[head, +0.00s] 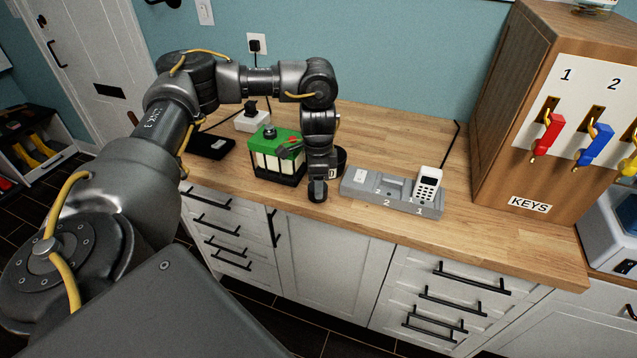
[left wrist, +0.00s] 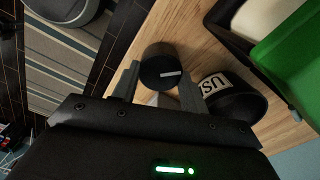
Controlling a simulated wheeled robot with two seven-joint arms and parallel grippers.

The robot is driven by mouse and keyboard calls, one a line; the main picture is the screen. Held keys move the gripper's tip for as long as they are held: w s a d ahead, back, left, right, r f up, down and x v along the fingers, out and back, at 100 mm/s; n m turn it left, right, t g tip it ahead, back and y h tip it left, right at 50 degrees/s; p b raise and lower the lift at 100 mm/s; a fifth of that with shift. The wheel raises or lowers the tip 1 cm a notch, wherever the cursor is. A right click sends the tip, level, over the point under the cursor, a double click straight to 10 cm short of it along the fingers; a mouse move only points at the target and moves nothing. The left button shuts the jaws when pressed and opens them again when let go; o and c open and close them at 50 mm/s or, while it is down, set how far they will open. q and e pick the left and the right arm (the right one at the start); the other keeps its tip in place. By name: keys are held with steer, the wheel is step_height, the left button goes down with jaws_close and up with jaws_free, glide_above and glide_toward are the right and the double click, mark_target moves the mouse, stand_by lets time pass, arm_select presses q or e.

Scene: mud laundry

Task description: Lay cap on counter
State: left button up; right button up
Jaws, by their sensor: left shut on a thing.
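My left gripper (head: 318,178) points down at the counter's front edge. In the left wrist view its two fingers (left wrist: 157,88) are shut on a round black cap (left wrist: 160,66) with a small light mark. The cap (head: 317,193) also shows as a dark disc below the gripper in the head view. I cannot tell whether it touches the wood. The wooden counter (head: 400,140) runs across the head view. Right beside the gripper stands an open-looking black jar (left wrist: 237,100) with a white label, mostly hidden behind the gripper in the head view.
A green-topped box (head: 277,148) stands left of the gripper. A grey numbered dock (head: 375,190) with a white handset (head: 428,184) stands to the right. A wooden key cabinet (head: 545,110) rises at the right end. Bare wood lies behind the dock.

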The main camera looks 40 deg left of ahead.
arm_select(q)
steer(key=shift+f, duration=0.2)
steer(key=shift+f, duration=0.1)
steer(key=o, duration=1.1)
steer(key=shift+f, duration=0.1)
step_height(320, 180, up, 12)
steer(key=shift+s+r+p, duration=0.1)
steer(key=shift+r+p, duration=0.15)
steer(key=shift+p, duration=0.15)
